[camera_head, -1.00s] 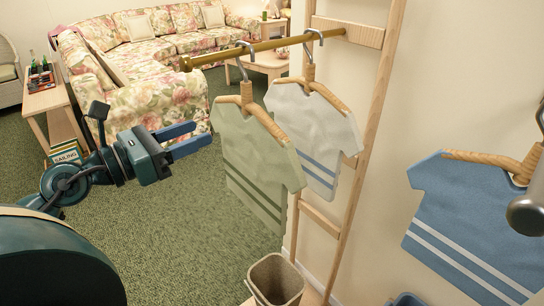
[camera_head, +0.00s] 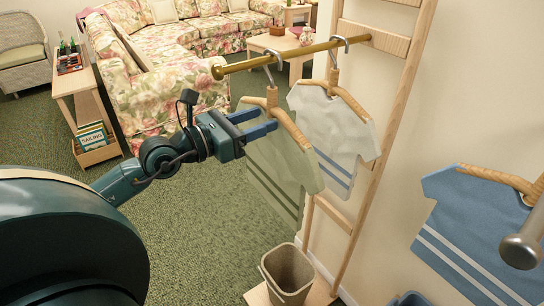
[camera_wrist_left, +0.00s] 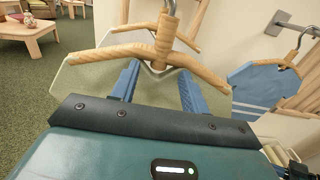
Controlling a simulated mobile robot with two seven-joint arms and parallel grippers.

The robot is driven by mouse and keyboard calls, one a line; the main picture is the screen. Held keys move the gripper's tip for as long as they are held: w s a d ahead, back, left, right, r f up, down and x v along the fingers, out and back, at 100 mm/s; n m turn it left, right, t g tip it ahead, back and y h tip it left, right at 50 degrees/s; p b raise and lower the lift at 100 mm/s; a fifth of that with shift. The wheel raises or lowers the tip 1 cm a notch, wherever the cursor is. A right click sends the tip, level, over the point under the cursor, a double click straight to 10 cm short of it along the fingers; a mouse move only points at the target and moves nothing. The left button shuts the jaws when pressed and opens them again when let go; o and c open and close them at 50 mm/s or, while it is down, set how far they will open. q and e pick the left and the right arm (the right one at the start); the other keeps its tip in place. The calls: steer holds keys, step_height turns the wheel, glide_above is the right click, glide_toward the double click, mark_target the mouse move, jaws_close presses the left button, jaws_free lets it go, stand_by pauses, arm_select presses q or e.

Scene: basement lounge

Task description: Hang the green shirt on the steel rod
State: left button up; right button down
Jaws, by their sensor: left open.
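The green shirt (camera_head: 285,165) hangs from a wooden hanger (camera_head: 272,97), its metal hook over the brass-coloured rod (camera_head: 240,67). My left gripper (camera_head: 264,121) is open, its blue fingers at the shirt's upper left, close to the hanger. In the left wrist view, the hanger (camera_wrist_left: 100,53) crosses just beyond the open fingers (camera_wrist_left: 158,72), its neck roughly centred between them; contact cannot be told. The steel rod (camera_head: 521,250) shows its rounded end at the right edge. In the left wrist view, the steel rod (camera_wrist_left: 290,25) juts from the wall. My right gripper is not in view.
A white shirt (camera_head: 335,125) hangs on the brass-coloured rod behind the green one, beside a wooden ladder frame (camera_head: 385,120). A blue shirt (camera_head: 475,230) hangs by the steel rod at right. A bin (camera_head: 287,270) stands below. Open carpet lies left of the shirts.

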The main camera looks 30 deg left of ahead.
mark_target(268, 115)
arm_select(q)
steer(key=p+x, duration=0.1)
steer(key=x, duration=0.2)
steer(key=shift+w+r, duration=0.2)
steer(key=shift+w+d+f, duration=0.15)
steer(key=shift+w+d, duration=0.05)
steer(key=shift+w, duration=0.2)
jaws_close()
